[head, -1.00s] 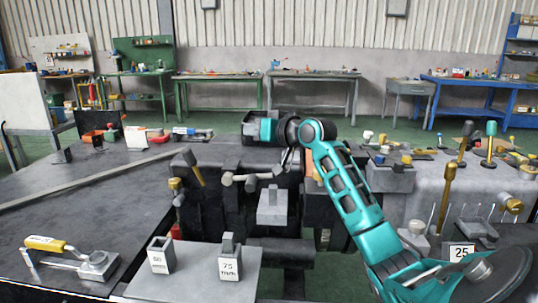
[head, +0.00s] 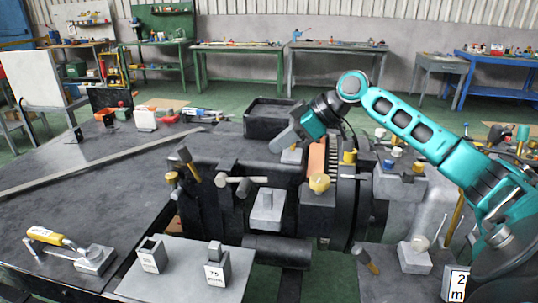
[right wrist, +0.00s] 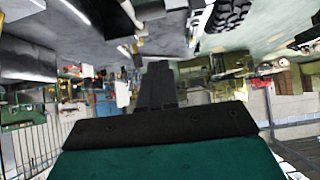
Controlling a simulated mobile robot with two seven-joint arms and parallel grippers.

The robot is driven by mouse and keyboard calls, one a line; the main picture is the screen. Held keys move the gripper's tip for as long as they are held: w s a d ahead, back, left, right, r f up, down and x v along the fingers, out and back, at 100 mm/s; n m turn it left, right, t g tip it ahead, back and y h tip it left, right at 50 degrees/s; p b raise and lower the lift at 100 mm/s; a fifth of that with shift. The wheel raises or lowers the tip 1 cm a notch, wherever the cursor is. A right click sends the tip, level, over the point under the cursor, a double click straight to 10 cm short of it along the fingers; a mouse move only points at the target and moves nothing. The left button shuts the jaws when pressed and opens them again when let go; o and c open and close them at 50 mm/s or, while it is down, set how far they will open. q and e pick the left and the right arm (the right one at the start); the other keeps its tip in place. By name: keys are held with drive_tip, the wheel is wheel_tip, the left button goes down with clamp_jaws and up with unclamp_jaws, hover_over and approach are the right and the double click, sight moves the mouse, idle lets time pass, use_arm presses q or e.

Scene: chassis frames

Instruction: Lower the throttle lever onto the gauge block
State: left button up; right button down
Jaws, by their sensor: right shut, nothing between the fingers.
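My right gripper (head: 279,146) is over the far side of the dark chassis, pointing down and left, its fingers together and empty. In the right wrist view its dark fingers (right wrist: 157,85) show closed. A block marked 75 (head: 216,267) and another labelled block (head: 152,256) stand on a grey plate at the front. A grey stepped block (head: 267,210) sits on the chassis, apart from the gripper. A lever with a pale crosswise grip (head: 240,181) is just behind that block; I cannot tell whether it is the throttle lever. My left gripper is out of view.
A yellow-handled clamp (head: 70,248) lies on the dark bench at left. A black open bin (head: 270,118) is behind my gripper. A yellow knob (head: 319,184) and a dark-knobbed lever (head: 187,160) stick up from the chassis. The middle of the left bench is clear.

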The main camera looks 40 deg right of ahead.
hover_over(247, 187)
drive_tip(key=s+d, duration=0.1)
wheel_tip(247, 187, down, 6)
drive_tip(key=r, duration=0.1)
drive_tip(key=shift+w+f+p, duration=0.1)
drive_tip(key=shift+f+p, duration=0.2)
drive_tip(key=shift+f, duration=2.25)
drive_tip(key=f+b, duration=0.1)
drive_tip(key=t+b, duration=0.1)
drive_tip(key=b, duration=0.1)
drive_tip(key=shift+s+d+f+y, duration=0.15)
drive_tip(key=shift+s+f+y, duration=0.15)
drive_tip(key=shift+f+y, duration=0.1)
drive_tip(key=shift+d+f, duration=0.1)
drive_tip(key=shift+f, duration=0.1)
drive_tip(key=shift+r, duration=0.2)
